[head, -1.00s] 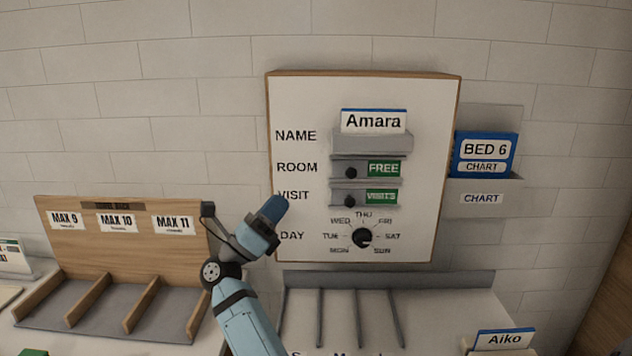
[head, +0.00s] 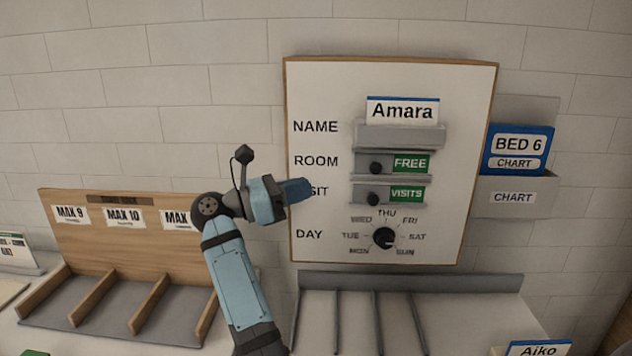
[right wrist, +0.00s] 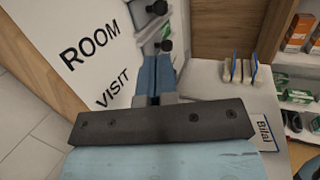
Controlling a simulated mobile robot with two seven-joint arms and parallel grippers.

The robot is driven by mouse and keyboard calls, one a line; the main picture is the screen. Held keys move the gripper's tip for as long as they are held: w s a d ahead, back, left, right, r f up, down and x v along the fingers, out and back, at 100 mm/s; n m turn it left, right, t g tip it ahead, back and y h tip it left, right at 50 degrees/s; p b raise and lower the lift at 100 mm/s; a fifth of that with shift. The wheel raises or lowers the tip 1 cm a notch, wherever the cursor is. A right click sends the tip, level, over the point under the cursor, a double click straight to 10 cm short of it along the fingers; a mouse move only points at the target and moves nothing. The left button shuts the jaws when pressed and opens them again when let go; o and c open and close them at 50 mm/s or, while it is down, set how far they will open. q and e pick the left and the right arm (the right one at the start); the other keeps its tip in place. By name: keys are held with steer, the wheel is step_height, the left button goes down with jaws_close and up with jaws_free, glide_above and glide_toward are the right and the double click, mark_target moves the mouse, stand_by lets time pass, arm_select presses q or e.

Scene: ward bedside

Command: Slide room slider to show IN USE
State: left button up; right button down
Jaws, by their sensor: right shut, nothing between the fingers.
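The room slider (head: 376,168) is a dark round knob at the left of its grey slot on the white board. A green FREE label (head: 411,163) shows to its right. The slider also shows at the top of the right wrist view (right wrist: 158,8). My right gripper (head: 303,188) is shut and empty, pointing right. It appears left of the slider, apart from it, at about the VISIT row and covering part of that word. Its shut fingers show in the right wrist view (right wrist: 154,72). My left gripper is not in view.
Just below is the visit slider (head: 374,198) with a green VISITS label (head: 407,193), then the day dial (head: 384,238). An Amara card (head: 402,111) stands above. A blue chart folder (head: 517,150) sits right of the board. A wooden divider rack (head: 130,235) stands at left.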

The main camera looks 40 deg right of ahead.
mark_target(371, 171)
arm_select(q)
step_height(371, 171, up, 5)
steer(key=p, duration=0.4)
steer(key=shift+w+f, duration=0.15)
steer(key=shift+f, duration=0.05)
arm_select(e)
steer(key=x, duration=1.2)
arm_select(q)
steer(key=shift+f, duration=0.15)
arm_select(e)
steer(key=shift+d, duration=0.15)
steer(key=shift+s+d+b, duration=0.15)
steer(key=shift+d+b, duration=0.05)
steer(key=shift+b, duration=0.15)
steer(key=s+d+b, duration=0.1)
steer(key=s+d, duration=0.1)
steer(key=s+d+b, duration=0.2)
steer(key=d, duration=0.1)
steer(key=shift+s+d+f, duration=0.1)
steer(key=shift+s, duration=0.1)
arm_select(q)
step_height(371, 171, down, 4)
arm_select(e)
steer(key=shift+s+d, duration=0.15)
steer(key=shift+d, duration=0.05)
steer(key=shift+r, duration=0.25)
arm_select(q)
steer(key=shift+b, duration=0.3)
